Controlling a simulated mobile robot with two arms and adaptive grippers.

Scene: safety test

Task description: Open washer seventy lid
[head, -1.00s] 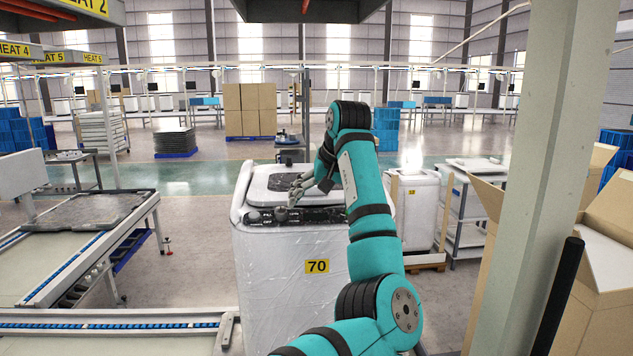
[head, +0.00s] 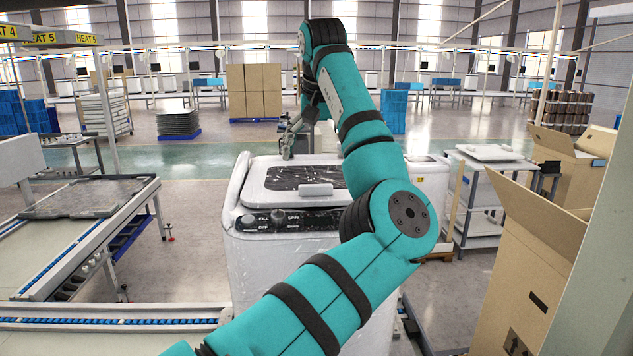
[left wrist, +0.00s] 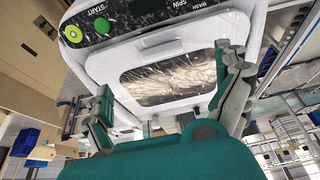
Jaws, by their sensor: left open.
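The white, wrapped washer (head: 262,285) stands in the middle of the head view. Its lid (head: 258,198) is shut and has a dark window and a pale handle (head: 316,190) at the front. Knobs and a dark control panel (head: 295,220) lie in front of the lid. My left gripper (head: 287,145) is above the far edge of the washer top and holds nothing. In the left wrist view the open gripper (left wrist: 165,72) spreads its fingers on both sides of the lid window (left wrist: 170,80); contact is unclear. My arm covers the washer's right side. My right gripper is not seen.
A conveyor (head: 110,230) runs along the left. An open cardboard box (head: 525,270) stands at the right. A shelf cart (head: 490,200) is behind the washer on the right. Open floor (head: 185,205) lies between conveyor and washer.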

